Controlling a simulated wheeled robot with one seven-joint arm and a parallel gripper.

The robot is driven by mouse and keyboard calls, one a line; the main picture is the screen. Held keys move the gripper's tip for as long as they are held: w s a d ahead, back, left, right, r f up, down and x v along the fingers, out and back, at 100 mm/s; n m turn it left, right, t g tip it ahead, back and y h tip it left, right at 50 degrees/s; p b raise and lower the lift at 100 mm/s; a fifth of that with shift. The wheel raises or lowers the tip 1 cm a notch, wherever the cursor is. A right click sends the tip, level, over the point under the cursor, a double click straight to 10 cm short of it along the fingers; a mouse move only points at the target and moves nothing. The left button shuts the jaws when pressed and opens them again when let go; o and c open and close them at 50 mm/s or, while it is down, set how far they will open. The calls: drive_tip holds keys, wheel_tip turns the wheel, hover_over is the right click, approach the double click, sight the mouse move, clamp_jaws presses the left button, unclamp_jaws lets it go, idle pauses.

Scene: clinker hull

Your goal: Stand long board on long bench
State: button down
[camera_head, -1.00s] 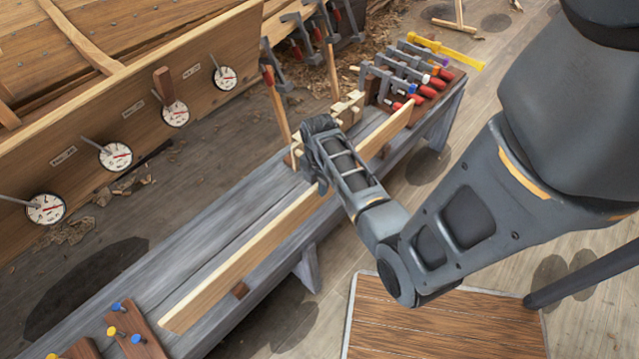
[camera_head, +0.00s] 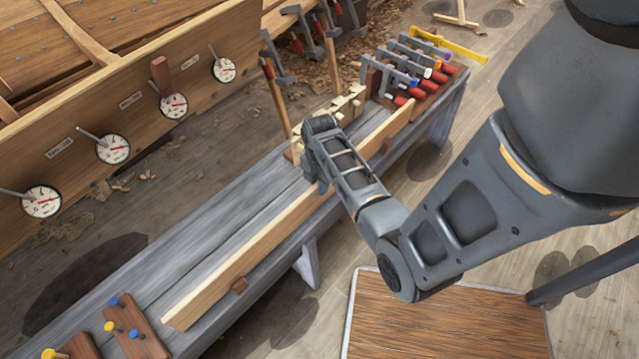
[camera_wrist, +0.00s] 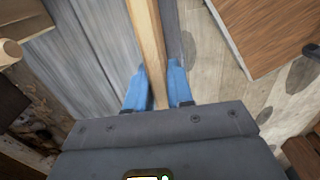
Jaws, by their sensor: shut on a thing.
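The long board (camera_head: 245,258) is a pale plank standing on edge along the near side of the grey long bench (camera_head: 180,257). It also shows in the wrist view (camera_wrist: 151,45), running away between my fingers. My gripper (camera_head: 322,180) is around the board's middle, and its blue fingertips (camera_wrist: 160,88) are shut on the board from both sides.
A rack of clamps (camera_head: 420,75) stands at the bench's far end. Pegged brown blocks (camera_head: 135,328) lie at its near end. Wooden blocks and upright sticks stand behind my gripper. The hull (camera_head: 130,100) with dials is at left. A wooden platform (camera_head: 440,322) lies on the floor at right.

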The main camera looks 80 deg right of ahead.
drive_tip(key=shift+f, duration=0.15)
idle(0.3)
drive_tip(key=c, duration=0.9)
unclamp_jaws()
drive_tip(key=shift+f, duration=0.1)
wheel_tip(320, 180, up, 8)
drive_tip(key=shift+f+p, duration=0.1)
drive_tip(key=shift+p, duration=0.3)
drive_tip(key=shift+a, duration=0.1)
